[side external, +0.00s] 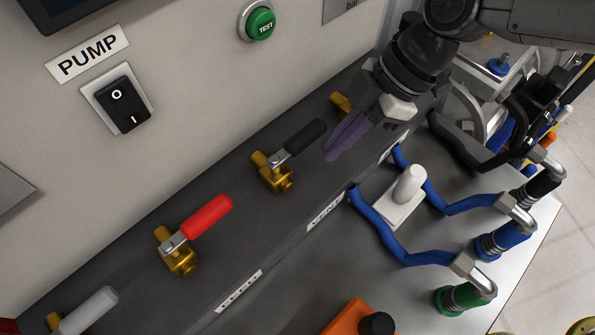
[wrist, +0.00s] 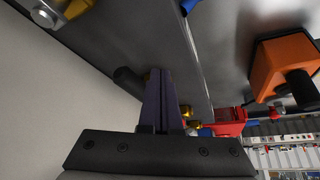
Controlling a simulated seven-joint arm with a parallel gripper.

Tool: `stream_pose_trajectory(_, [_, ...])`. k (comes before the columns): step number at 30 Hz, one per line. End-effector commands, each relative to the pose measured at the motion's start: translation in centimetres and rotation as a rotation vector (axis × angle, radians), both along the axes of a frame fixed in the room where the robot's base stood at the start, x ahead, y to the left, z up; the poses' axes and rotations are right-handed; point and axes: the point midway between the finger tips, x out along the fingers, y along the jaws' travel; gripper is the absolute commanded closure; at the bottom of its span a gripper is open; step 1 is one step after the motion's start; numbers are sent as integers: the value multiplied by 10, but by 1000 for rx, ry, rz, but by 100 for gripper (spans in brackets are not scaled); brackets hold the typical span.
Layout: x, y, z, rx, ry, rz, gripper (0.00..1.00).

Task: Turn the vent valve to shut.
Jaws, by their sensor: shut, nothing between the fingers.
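The vent valve (side external: 275,178) is a brass valve with a black lever handle (side external: 304,137), on the dark panel above the VENT label (side external: 325,212). Its handle points up and to the right in the side view, along the panel. My gripper (side external: 334,151) has purple fingers, shut and empty, just right of the handle's free end. A small gap seems to lie between them. In the wrist view the fingers (wrist: 160,76) are together, and a dark rounded bar (wrist: 129,82), which looks like the black handle, lies to their left. Whether they touch cannot be told.
A red-handled valve (side external: 207,217) and a grey-handled valve (side external: 92,310) are farther left. Another brass valve (side external: 341,104) is partly behind my gripper. Blue hoses (side external: 400,256) and a white knob (side external: 409,184) are on the bench below. An orange box (side external: 357,318) is in front.

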Motion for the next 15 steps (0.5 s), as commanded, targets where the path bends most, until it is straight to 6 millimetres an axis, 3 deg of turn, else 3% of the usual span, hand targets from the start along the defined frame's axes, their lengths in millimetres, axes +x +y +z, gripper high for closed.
stream_pose_trajectory(15, [5,-17,54,2,-2,0,100])
